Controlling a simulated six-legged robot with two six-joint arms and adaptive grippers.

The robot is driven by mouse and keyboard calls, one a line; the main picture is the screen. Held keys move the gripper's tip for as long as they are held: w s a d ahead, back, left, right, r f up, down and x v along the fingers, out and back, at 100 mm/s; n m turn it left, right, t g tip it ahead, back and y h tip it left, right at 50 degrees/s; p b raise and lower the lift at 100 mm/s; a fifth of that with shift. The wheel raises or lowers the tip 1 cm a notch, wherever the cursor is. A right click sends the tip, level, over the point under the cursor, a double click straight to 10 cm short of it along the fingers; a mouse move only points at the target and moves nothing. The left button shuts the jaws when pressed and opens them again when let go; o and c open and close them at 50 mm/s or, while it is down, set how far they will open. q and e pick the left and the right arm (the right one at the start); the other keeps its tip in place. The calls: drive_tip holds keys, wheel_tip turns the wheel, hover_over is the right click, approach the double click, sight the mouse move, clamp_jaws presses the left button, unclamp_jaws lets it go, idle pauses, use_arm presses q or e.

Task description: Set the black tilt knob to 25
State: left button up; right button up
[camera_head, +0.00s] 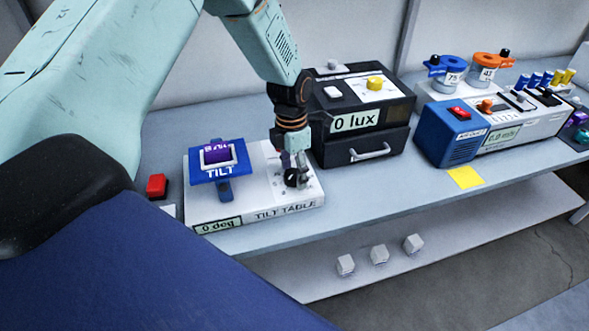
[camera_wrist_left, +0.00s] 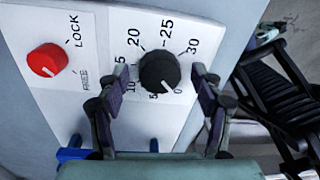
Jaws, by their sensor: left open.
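The black tilt knob (camera_wrist_left: 159,72) sits on a white panel with a printed scale, its white pointer line toward the 0 mark. It also shows in the head view (camera_head: 294,180), partly covered by my gripper. My left gripper (camera_wrist_left: 160,75) is open, with one finger on each side of the knob; a gap shows on both sides. In the head view my left gripper (camera_head: 292,166) is over the right part of the white tilt table (camera_head: 243,208). Its display (camera_head: 218,224) reads 0 deg. The blue TILT platform (camera_head: 219,172) looks level. My right gripper is not in view.
A red knob (camera_wrist_left: 46,60) marked LOCK and FREE is on the same panel. A black box (camera_head: 362,135) reading 0 lux stands close right of my gripper. A blue and white device (camera_head: 450,138) is farther right. A red block (camera_head: 156,186) is left of the tilt table.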

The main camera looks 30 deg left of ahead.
use_arm(q)
drive_tip(key=shift+s, duration=0.15)
drive_tip(key=shift+c, duration=0.8)
drive_tip(key=c, duration=1)
